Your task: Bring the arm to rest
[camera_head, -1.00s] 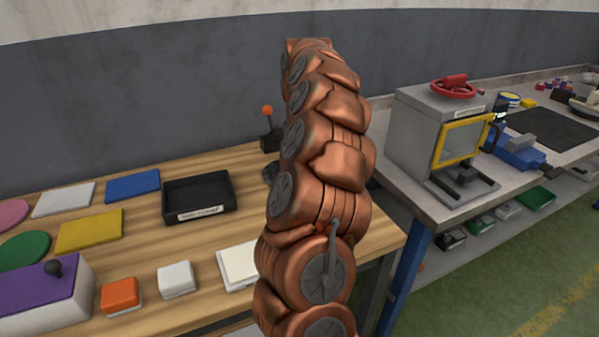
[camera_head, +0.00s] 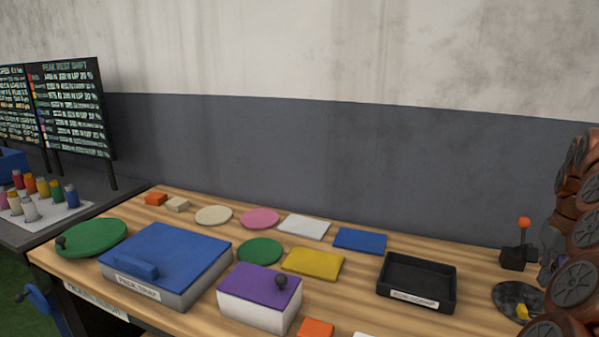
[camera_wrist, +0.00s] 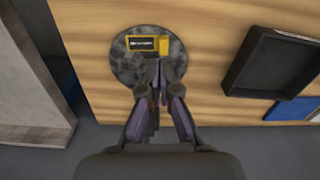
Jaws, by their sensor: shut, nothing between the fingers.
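My copper-coloured arm (camera_head: 578,260) stands at the right edge of the head view, partly cut off by the frame. In the wrist view my gripper (camera_wrist: 158,84) is shut and empty. Its fingertips show over the lower part of a round dark mottled disc on the wooden table (camera_wrist: 190,60). A yellow piece with a dark slot (camera_wrist: 146,44) sits on that disc (camera_wrist: 122,70), just beyond the fingertips. I cannot tell whether the fingertips touch anything. In the head view the disc (camera_head: 510,292) lies beside my arm, and the fingertips are hard to make out there.
A black open tray (camera_head: 417,282) stands left of the disc, and an orange-knobbed lever (camera_head: 517,256) behind it. Further left are a purple-lidded box (camera_head: 260,284), a blue-lidded box (camera_head: 165,255) and several flat coloured pieces. A grey wall (camera_head: 330,160) runs behind the table.

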